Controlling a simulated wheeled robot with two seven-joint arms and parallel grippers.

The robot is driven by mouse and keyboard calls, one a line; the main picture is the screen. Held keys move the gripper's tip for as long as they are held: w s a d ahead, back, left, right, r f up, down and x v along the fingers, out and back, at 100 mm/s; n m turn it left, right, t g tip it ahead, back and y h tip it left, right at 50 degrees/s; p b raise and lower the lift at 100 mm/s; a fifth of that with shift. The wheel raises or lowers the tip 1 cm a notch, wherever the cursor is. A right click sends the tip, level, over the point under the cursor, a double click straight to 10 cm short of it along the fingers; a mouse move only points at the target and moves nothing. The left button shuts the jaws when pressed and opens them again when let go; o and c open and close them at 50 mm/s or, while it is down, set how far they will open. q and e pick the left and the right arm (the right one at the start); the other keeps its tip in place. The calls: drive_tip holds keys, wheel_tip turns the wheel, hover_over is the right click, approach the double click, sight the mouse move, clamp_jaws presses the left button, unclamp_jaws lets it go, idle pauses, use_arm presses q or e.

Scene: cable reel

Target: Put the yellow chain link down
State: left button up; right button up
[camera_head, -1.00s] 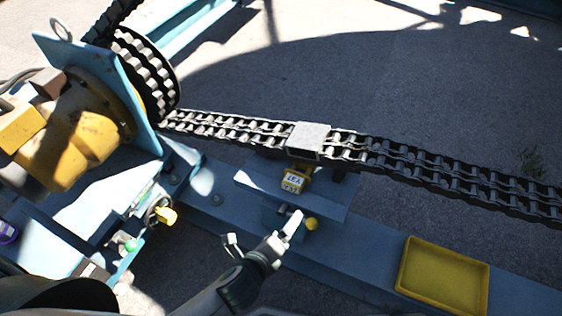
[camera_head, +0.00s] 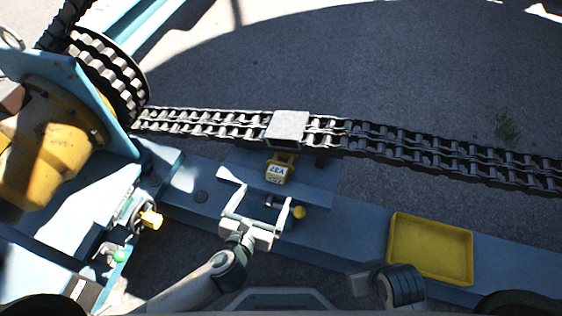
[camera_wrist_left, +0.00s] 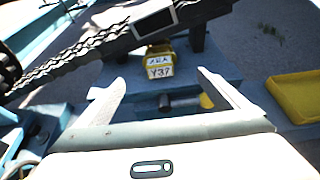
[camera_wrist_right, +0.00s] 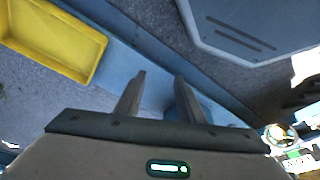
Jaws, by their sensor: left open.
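A small yellow block with a white label (camera_head: 278,168), the only likely yellow chain link I see, sits on a blue stand (camera_head: 318,197) below the grey chain guide (camera_head: 289,127). It shows in the left wrist view (camera_wrist_left: 159,68) too, just beyond the fingers. My left gripper (camera_head: 266,194) is open and empty at the stand's front, its fingertips pointing at the block, apart from it. My right gripper (camera_wrist_right: 158,85) is low at the right, in front of the yellow tray. Its fingers are apart with nothing between them.
A shallow yellow tray (camera_head: 400,270) lies empty on the blue beam (camera_head: 345,230). A dark double chain (camera_head: 400,143) runs from the toothed reel (camera_head: 112,75) through the guide to the right. A small yellow knob (camera_head: 299,212) sits beside my left gripper's right finger. Open ground lies behind the chain.

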sight(276, 174)
use_arm(q)
drive_tip(key=b+x, duration=0.2)
drive_tip(key=x, duration=0.9)
drive_tip(key=shift+w+f, duration=0.1)
drive_tip(key=shift+w, duration=0.1)
drive_tip(key=shift+w+d+f, duration=0.1)
drive_tip(key=shift+w, duration=0.05)
use_arm(e)
drive_tip(key=w+a, duration=0.1)
drive_tip(key=a+t+y, duration=0.1)
drive_tip(key=shift+w+a+f, duration=0.15)
drive_tip(key=shift+w+a, duration=0.2)
drive_tip(key=shift+a, duration=0.05)
use_arm(q)
drive_tip(key=shift+w, duration=0.15)
drive_tip(key=shift+w+d+f, duration=0.1)
drive_tip(key=shift+w+f, duration=0.05)
drive_tip(key=shift+w, duration=0.05)
drive_tip(key=b+x, duration=0.1)
drive_tip(key=x, duration=0.3)
drive_tip(key=shift+w+f, duration=0.15)
use_arm(e)
drive_tip(key=shift+w+a+t+y, duration=0.4)
drive_tip(key=shift+w+a+t, duration=0.4)
drive_tip(key=shift+a, duration=0.1)
drive_tip(key=shift+s, duration=0.1)
